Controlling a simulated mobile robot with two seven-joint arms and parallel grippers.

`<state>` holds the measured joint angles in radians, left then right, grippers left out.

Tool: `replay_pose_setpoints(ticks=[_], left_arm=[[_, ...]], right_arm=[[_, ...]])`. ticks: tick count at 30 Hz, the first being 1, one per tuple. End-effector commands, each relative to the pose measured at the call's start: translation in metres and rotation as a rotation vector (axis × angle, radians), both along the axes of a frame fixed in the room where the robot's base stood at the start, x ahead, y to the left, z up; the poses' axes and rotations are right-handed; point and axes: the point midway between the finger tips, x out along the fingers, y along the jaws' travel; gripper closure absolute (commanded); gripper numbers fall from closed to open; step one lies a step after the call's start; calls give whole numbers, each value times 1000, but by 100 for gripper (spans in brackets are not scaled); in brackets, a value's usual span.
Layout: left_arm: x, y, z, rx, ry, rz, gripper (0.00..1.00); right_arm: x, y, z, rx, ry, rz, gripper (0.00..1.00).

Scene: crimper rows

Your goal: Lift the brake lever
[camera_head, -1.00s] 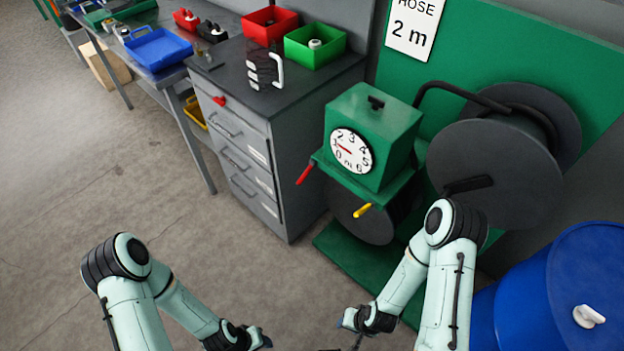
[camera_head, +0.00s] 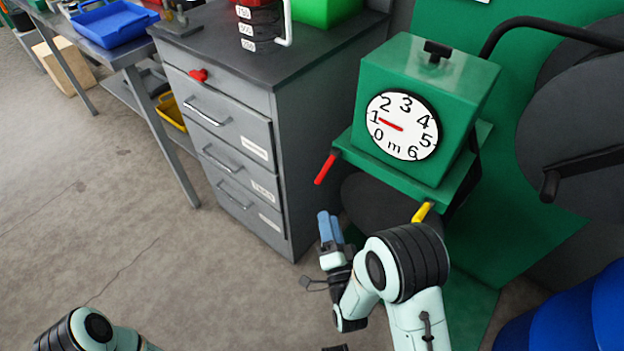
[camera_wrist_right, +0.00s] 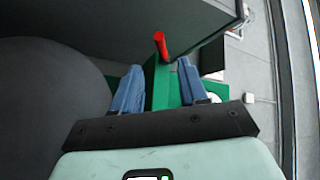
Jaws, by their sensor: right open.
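A red-handled lever (camera_head: 325,168) sticks out at the left of the green counter box (camera_head: 427,85), sloping downward. A yellow-handled lever (camera_head: 423,212) sticks out at its lower right, partly behind my right arm. No label shows which is the brake lever. My right gripper (camera_head: 329,228) is open and empty, with its blue fingers pointing up, below the red lever in the picture. In the right wrist view, the red lever (camera_wrist_right: 161,46) shows between and beyond the fingertips (camera_wrist_right: 158,67), apparently untouched. My left gripper is out of view.
The dial (camera_head: 402,125) has its red needle near 1. A grey drawer cabinet (camera_head: 230,150) stands close on the left. A dark hose reel (camera_head: 580,150) with a crank and a blue drum (camera_head: 570,315) are on the right. Open floor (camera_head: 130,240) lies at left.

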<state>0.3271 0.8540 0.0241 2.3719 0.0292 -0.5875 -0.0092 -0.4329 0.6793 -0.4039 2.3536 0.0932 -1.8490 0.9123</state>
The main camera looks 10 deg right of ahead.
Motion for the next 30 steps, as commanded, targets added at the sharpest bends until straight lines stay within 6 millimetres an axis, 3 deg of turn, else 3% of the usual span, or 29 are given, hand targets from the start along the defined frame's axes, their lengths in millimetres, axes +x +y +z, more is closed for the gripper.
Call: replay_pose_setpoints(ticks=[18,24,30], left_arm=[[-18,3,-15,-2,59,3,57],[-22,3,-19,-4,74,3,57],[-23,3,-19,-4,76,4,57]], right_arm=[[109,-4,23,-3,3,0,57],[124,-4,27,-3,5,0,57],[126,-4,27,-3,5,0,57]])
